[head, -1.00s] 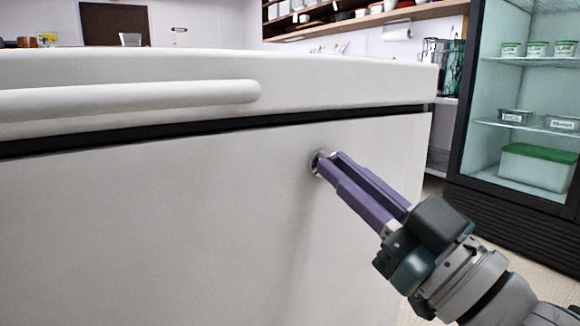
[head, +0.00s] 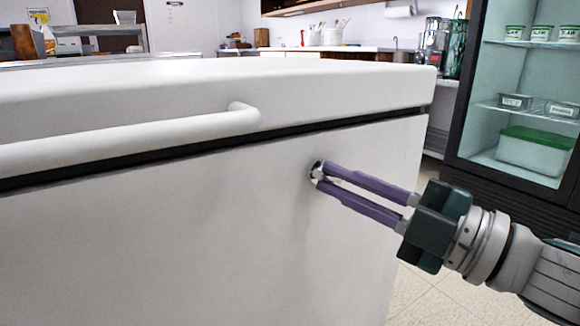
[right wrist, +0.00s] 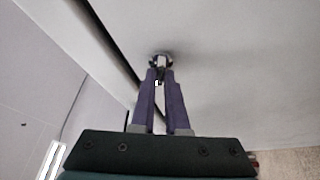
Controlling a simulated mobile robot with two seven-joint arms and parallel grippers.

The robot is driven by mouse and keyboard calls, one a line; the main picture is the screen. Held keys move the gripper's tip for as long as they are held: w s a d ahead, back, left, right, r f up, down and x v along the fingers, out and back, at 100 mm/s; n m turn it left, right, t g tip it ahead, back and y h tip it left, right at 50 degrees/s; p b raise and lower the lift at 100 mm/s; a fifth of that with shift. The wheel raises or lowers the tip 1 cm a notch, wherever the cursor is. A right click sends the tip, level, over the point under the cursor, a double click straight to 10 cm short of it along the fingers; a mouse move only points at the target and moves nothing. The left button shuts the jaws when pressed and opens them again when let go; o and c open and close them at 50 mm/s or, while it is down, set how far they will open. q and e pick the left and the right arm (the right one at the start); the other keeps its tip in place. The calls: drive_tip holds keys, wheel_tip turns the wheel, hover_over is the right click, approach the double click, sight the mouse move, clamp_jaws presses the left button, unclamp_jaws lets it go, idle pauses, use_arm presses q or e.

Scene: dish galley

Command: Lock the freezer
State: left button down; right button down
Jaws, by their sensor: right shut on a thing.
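The white chest freezer (head: 180,235) fills the left and middle of the head view. Its lid (head: 330,90) is down, with a dark seal gap under it and a long white handle (head: 130,132) along the front. A small round metal lock (head: 315,170) sits on the front face near the right end. My right gripper (head: 318,176) is shut on a small metal piece at the lock, likely its key; its fingers hide most of it. In the right wrist view the purple fingertips (right wrist: 161,72) meet at the lock (right wrist: 160,59). My left gripper is not in view.
A glass-door fridge (head: 520,110) with tubs and containers stands at the right. Counters and shelves (head: 340,45) line the back wall. Tiled floor (head: 415,295) shows between the freezer and the fridge.

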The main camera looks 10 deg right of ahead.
drive_tip(key=n+g+p, duration=0.1)
drive_tip(key=n, duration=0.2)
drive_tip(key=shift+r+p, duration=0.15)
drive_tip(key=shift+p, duration=0.25)
drive_tip(key=shift+n+h+p, duration=0.35)
drive_tip(key=shift+n+h, duration=0.05)
drive_tip(key=shift+n, duration=0.2)
drive_tip(key=c, duration=0.9)
unclamp_jaws()
drive_tip(key=shift+s+d, duration=0.1)
drive_tip(key=p+v, duration=0.2)
drive_tip(key=v, duration=0.7)
drive_tip(key=shift+s+d, duration=0.2)
drive_tip(key=shift+d, duration=0.15)
